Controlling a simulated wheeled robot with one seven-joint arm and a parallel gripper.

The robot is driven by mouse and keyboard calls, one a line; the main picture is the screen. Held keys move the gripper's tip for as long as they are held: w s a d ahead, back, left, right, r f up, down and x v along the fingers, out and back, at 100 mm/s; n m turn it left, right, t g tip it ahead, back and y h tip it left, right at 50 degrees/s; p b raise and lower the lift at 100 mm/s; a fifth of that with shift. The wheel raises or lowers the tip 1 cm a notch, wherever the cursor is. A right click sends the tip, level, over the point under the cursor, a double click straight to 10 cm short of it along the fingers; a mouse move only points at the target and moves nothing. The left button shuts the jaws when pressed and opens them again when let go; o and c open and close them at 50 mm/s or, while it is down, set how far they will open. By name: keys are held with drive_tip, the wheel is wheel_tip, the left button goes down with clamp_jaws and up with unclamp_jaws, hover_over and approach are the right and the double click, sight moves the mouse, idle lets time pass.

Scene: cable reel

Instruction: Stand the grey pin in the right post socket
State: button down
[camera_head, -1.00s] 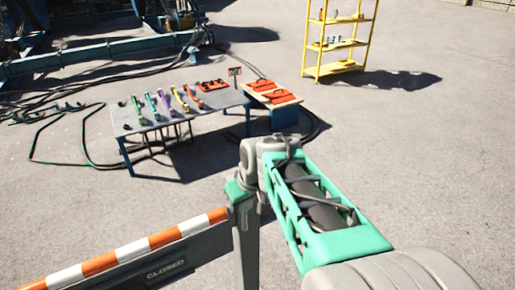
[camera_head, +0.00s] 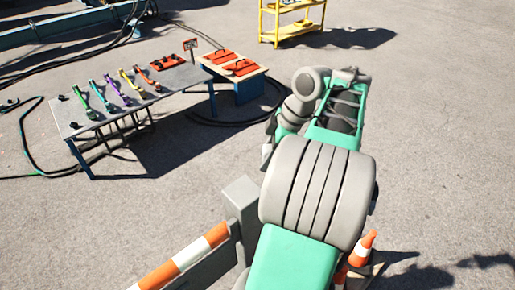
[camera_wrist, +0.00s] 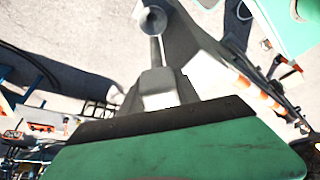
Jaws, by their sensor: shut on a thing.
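In the wrist view my gripper (camera_wrist: 157,88) is shut on the grey pin (camera_wrist: 152,22). The pin has a round end and a thin shaft that runs back to the fingers. Its held part is hidden between them. A grey post (camera_head: 241,200) stands at the right end of the orange-and-white striped barrier (camera_head: 188,257) in the head view. The barrier also shows right of the pin in the wrist view (camera_wrist: 245,88). My arm hides most of the gripper and the pin in the head view. I cannot make out the socket opening.
A grey table (camera_head: 70,112) with several coloured handled tools stands at the left. A bench with orange items (camera_head: 235,64) is beside it, and a yellow shelf (camera_head: 285,30) is behind. Open pavement lies between.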

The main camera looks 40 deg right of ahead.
drive_tip(key=shift+s+f+b, duration=0.2)
drive_tip(key=shift+f+b, duration=0.25)
drive_tip(key=shift+f, duration=0.05)
wheel_tip(320, 180, down, 12)
drive_tip(key=b, duration=1.1)
drive_tip(key=shift+r, duration=0.2)
drive_tip(key=c, duration=0.8)
unclamp_jaws()
drive_tip(key=p+v, duration=0.3)
drive_tip(key=v, duration=0.5)
drive_tip(key=shift+p, duration=0.3)
drive_tip(key=shift+f, duration=0.1)
